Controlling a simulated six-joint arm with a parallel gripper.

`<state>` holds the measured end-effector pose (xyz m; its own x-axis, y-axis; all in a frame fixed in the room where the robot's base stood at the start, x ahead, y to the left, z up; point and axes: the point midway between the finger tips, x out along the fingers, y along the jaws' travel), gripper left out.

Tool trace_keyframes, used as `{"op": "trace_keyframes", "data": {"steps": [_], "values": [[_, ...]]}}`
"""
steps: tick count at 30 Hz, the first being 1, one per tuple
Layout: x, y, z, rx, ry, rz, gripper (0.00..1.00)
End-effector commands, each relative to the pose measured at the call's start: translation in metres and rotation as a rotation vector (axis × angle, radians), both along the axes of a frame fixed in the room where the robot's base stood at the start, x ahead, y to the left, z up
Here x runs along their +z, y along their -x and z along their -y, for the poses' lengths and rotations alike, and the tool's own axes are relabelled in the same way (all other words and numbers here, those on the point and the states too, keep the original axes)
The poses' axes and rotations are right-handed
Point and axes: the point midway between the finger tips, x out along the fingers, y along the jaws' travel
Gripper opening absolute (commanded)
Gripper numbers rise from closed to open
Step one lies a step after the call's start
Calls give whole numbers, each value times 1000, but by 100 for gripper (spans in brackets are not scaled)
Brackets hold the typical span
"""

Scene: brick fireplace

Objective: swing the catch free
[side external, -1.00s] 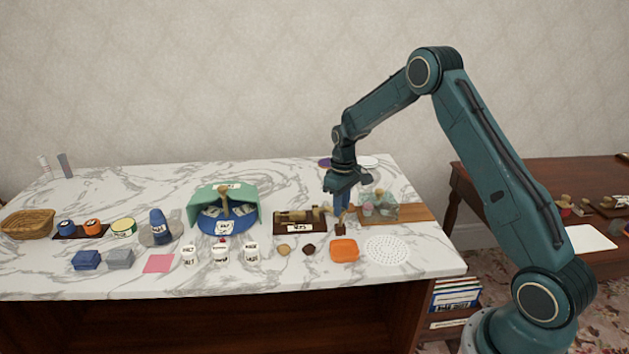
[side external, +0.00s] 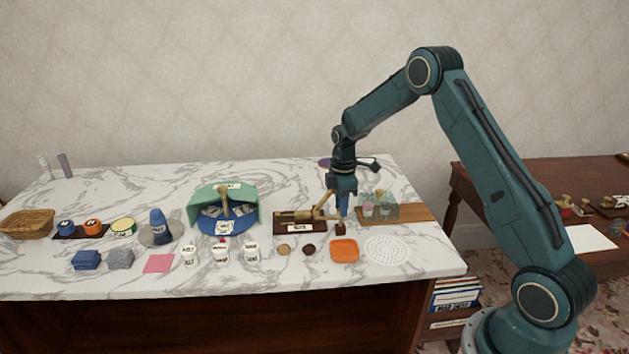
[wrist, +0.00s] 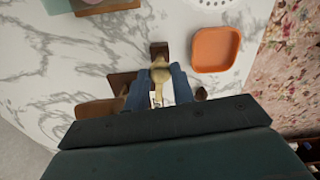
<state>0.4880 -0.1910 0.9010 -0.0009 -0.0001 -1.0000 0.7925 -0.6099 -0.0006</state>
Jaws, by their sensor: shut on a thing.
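The catch (side external: 325,214) is a brass-coloured arm on a dark base board (side external: 285,229) with a white label, in the middle right of the table. Its free end sticks out past the board's right edge. My gripper (side external: 342,212) points down at that end. In the wrist view, the two blue fingers of my gripper (wrist: 159,85) are on either side of the tan knob of the catch (wrist: 160,73), shut on it. A small dark brown block (wrist: 158,48) stands just beyond the knob. The fingers hide part of the base.
A clear box (side external: 380,210) on a wooden board (side external: 417,213) stands close to the right of my gripper. An orange dish (side external: 344,250) and a white perforated disc (side external: 387,249) lie in front. A green hood over a blue base (side external: 250,205) stands left.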

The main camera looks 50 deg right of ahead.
Motion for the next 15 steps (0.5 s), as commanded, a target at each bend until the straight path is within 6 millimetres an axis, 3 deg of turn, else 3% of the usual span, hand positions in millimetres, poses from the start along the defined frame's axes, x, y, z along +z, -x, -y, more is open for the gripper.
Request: {"op": "trace_keyframes", "data": {"steps": [15], "values": [[2, -1, 0, 152, 0, 5, 0]]}}
